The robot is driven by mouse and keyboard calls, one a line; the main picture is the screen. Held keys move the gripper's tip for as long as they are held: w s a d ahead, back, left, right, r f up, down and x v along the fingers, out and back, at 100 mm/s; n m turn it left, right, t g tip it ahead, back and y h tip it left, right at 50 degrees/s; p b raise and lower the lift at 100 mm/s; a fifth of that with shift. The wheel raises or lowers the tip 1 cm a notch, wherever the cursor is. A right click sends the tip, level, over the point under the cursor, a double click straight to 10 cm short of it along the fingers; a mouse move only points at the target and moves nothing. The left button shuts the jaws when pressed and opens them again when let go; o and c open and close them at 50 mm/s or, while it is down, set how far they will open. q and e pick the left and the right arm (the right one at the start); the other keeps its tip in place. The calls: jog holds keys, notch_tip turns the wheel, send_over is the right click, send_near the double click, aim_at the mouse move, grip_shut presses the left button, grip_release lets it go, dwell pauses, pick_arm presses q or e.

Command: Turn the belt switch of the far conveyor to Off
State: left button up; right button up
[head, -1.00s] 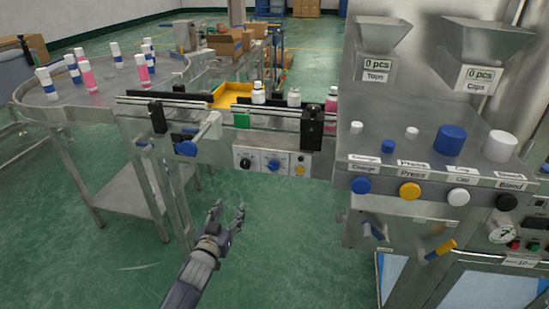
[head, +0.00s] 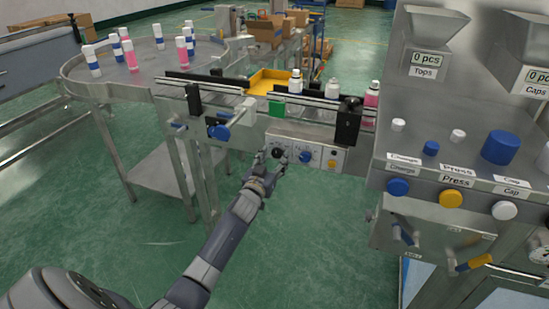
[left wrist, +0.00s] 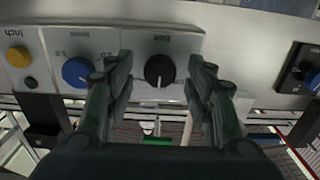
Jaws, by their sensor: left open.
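The conveyor's control box (head: 341,152) hangs under the belt rail in the head view. It carries a black knob (head: 277,152), a blue knob (head: 305,157) and a yellow button (head: 332,163). My left gripper (head: 271,158) is open in front of the black knob. In the left wrist view, my two fingers (left wrist: 161,88) stand on either side of the black knob (left wrist: 159,70), apart from it in the picture. Its white pointer mark faces down there. The blue knob (left wrist: 76,71) sits beside the left finger. My right gripper is not in view.
Bottles (head: 295,82) stand on the conveyor above the box. A blue hand knob (head: 219,132) sticks out left of the box. A steel machine with buttons (head: 451,199) stands close on the right. The green floor (head: 310,240) below is clear.

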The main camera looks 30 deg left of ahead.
pick_arm(q)
jog(key=shift+w+a, duration=0.1)
jog(key=shift+w, duration=0.3)
jog(key=c, duration=1.1)
jog(key=shift+o, duration=0.2)
